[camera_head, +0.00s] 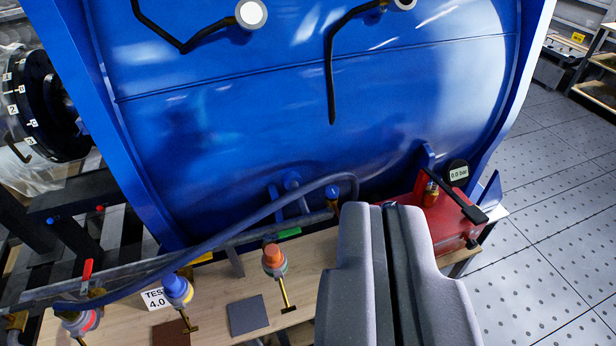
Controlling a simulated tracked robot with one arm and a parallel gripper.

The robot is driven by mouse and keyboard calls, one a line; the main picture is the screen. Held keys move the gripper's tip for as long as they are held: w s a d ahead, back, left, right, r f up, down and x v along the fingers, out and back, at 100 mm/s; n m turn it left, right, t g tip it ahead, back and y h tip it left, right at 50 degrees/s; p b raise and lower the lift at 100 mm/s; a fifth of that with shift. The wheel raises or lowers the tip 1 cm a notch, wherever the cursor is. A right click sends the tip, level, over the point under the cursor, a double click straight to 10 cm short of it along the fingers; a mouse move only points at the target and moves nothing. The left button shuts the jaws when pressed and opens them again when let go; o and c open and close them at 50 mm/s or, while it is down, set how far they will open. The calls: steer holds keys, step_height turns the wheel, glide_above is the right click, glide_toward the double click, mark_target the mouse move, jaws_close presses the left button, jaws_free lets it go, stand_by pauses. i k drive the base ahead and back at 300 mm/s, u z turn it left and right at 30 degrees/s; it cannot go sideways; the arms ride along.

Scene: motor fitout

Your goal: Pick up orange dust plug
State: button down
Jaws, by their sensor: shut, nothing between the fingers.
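The orange dust plug (272,251) sits upright on top of a pale fitting with a brass T-handle, above the wooden bench. My gripper (385,212) is shut and empty. It shows large in the lower middle, to the right of the orange plug and apart from it. The gripper hides part of the bench and part of the red box behind it.
A big blue cylindrical housing (300,110) fills the back. A blue hose (240,232) crosses left of my gripper. A red box with gauge (449,222) is right. Tiled floor (545,235) is clear.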

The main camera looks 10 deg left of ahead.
mark_target(273, 258)
steer(key=z, duration=0.95)
steer(key=i, duration=0.9)
steer(key=u, duration=1.8)
